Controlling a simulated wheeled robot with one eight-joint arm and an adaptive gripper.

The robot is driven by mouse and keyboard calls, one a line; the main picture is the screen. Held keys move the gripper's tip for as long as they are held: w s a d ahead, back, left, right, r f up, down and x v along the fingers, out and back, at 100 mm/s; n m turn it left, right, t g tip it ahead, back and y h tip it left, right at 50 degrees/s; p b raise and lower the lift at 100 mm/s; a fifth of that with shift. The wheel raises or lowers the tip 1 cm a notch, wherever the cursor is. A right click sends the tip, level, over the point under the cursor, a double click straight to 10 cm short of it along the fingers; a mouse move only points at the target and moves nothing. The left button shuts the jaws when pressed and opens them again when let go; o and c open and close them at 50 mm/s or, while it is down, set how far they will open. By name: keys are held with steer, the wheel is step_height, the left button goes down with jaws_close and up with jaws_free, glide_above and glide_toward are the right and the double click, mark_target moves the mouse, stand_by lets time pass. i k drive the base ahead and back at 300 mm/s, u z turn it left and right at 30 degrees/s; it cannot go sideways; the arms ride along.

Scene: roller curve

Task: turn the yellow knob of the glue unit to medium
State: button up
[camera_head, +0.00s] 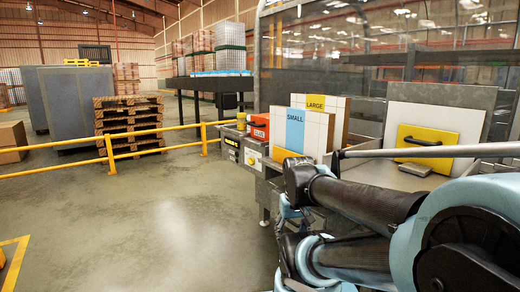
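A low grey unit with a black and yellow strip (231,142) stands at the left end of the workbench. A pale box with a small yellow part (252,158) sits just to its right, below a red box (257,128). I take these for the glue unit and its knob, but they are too small to be certain. The knob's setting cannot be read. My folded arm fills the lower right, in front of the bench and well to the right of the yellow part. I cannot make out my gripper's fingers.
Panels marked SMALL (295,131) and LARGE (316,102) stand on the bench, right of the red box. A yellow railing (155,131) runs behind open floor (150,220) on the left.

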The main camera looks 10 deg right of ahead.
mark_target(251, 161)
steer(key=u, duration=1.8)
steer(key=k, duration=1)
steer(key=z, duration=0.9)
steer(key=i, duration=0.95)
